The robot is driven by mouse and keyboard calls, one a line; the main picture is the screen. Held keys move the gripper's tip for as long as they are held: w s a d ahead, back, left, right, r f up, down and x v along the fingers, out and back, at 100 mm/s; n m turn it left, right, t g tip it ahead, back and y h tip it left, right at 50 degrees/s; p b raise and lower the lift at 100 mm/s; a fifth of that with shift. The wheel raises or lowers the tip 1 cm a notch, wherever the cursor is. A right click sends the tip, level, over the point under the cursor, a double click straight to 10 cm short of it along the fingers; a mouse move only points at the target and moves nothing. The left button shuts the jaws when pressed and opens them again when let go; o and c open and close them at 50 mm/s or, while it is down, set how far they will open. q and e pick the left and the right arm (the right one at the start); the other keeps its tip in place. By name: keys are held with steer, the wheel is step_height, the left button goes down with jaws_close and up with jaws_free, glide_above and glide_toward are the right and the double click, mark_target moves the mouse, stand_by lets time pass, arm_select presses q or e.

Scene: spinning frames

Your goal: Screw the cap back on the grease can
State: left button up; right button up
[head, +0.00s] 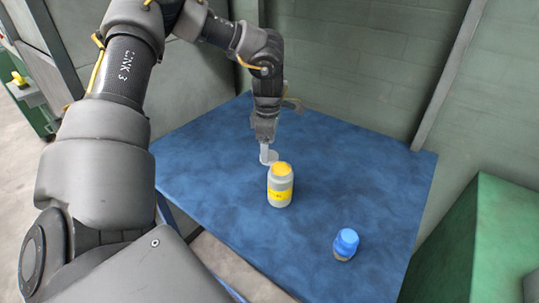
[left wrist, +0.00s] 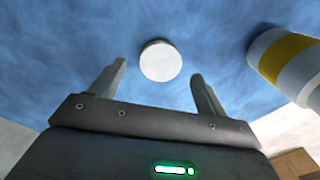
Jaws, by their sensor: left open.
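The grease can (head: 280,190) is a pale grey jar with a yellow band. It stands upright on the blue table with yellow showing at its uncovered top. It also shows at the right of the left wrist view (left wrist: 267,49). A white round cap (head: 271,158) lies on the table just behind the can. In the left wrist view the cap (left wrist: 161,61) shows as a disc just beyond and between the fingertips. My left gripper (head: 265,146) points down over the cap, open, with nothing held. My right gripper is not in view.
A small jar with a blue lid (head: 346,242) stands on the blue table (head: 210,150) near its front right. A green box (head: 480,240) is at the right, and a grey-green wall (head: 350,60) rises behind. The table's right half is mostly clear.

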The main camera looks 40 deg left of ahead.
mark_target(273, 156)
arm_select(q)
steer(key=shift+f, duration=1.25)
steer(key=shift+c, duration=0.2)
steer(key=c, duration=1)
